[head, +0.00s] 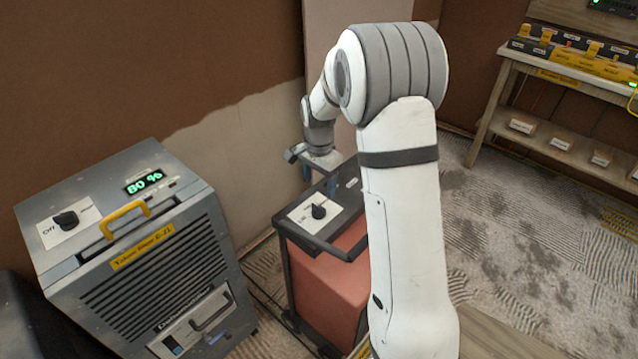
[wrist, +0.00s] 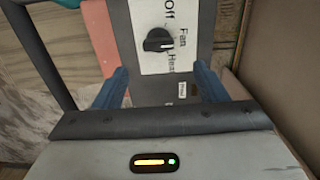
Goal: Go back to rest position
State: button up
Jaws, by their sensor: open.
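My arm reaches from the right of the head view over a red heater (head: 330,285) with a dark frame. My gripper (head: 306,172) is above the back part of the heater's top, partly hidden by my own wrist. In the wrist view my gripper (wrist: 158,85) shows two blue fingers spread apart with nothing between them. Ahead of them is the heater's black knob (wrist: 158,40) on a white label reading Off, Fan and Heat. The knob also shows in the head view (head: 318,212), apart from the fingers. I cannot tell its exact setting.
A grey dehumidifier (head: 150,265) with a yellow handle and an 80 % display stands left of the heater. A wooden bench (head: 560,75) with several boxes is at the upper right. A patterned, stained floor covering (head: 520,240) lies clear between. Walls rise behind the heater.

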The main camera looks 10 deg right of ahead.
jog(key=shift+r, duration=0.1)
jog(key=s+d+r+n+t+p, duration=0.15)
jog(key=s+r+n, duration=0.55)
jog(key=s+r, duration=0.9)
jog(key=s+f+n+t, duration=0.1)
jog(key=s+n, duration=0.2)
jog(key=s, duration=0.9)
jog(key=shift+s+n, duration=0.25)
jog(key=shift+n, duration=0.15)
